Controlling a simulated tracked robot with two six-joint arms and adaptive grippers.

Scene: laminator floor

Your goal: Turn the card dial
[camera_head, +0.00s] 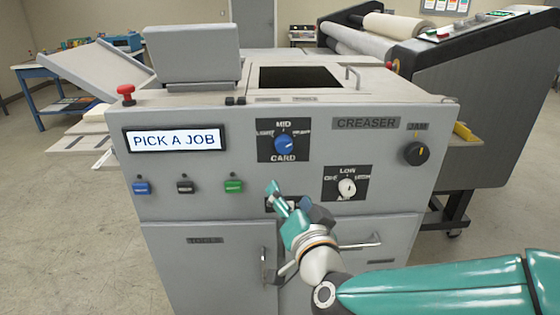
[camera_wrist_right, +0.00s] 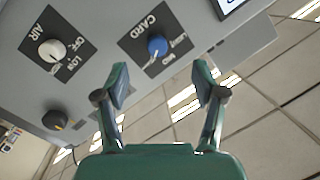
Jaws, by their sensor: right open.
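The card dial (camera_head: 285,143) is a blue knob with a white pointer mark on a black plate on the front of the grey creaser. The plate reads MID at the top and CARD below. It also shows in the right wrist view (camera_wrist_right: 157,46), beyond and roughly between my fingertips. My right gripper (camera_head: 291,199) is open and empty, in front of the panel and below the dial in the head view. Its two fingers stand apart in the wrist view (camera_wrist_right: 161,78), touching nothing I can see. My left gripper is out of view.
A white AIR dial (camera_head: 347,188) and a black JAM knob (camera_head: 417,154) sit to the right on the panel. The display (camera_head: 175,140) reads PICK A JOB. Blue, black and green (camera_head: 233,186) buttons are below it. Door handles (camera_head: 361,243) project below the panel.

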